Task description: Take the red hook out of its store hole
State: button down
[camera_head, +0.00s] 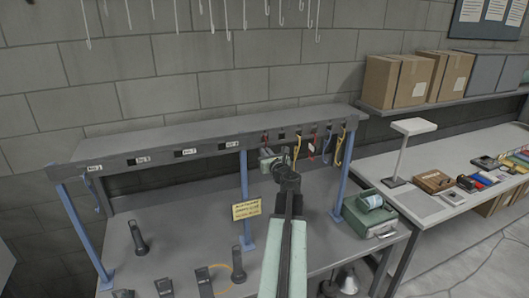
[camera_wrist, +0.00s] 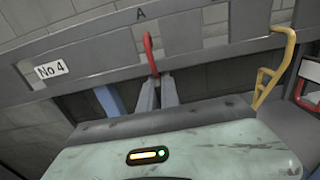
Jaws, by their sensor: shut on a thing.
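The red hook (camera_wrist: 149,50) stands in the beam under the letter A in the wrist view, its curved top against the beam's face. Its lower end runs down between the two grey fingers of my gripper (camera_wrist: 157,88), which are shut on it. The fingers hide the hook's lower part. In the head view the red hook (camera_head: 264,138) shows small at the beam's front, just above my gripper (camera_head: 268,156). The store beam (camera_head: 205,137) runs along the top of the blue-posted frame. I cannot tell how deep the hook sits in its hole.
A yellow hook (camera_wrist: 275,70) and another red hook (camera_wrist: 305,92) hang to the right, close by. Blue posts (camera_head: 244,200) hold the beam. A yellow sign (camera_head: 246,207) and a green case (camera_head: 368,216) are on the bench near my arm. Several dark holders stand at the left.

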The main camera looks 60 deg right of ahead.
jog(key=shift+s+a, duration=0.1)
jog(key=shift+s, duration=0.05)
jog(key=shift+v, duration=1.65)
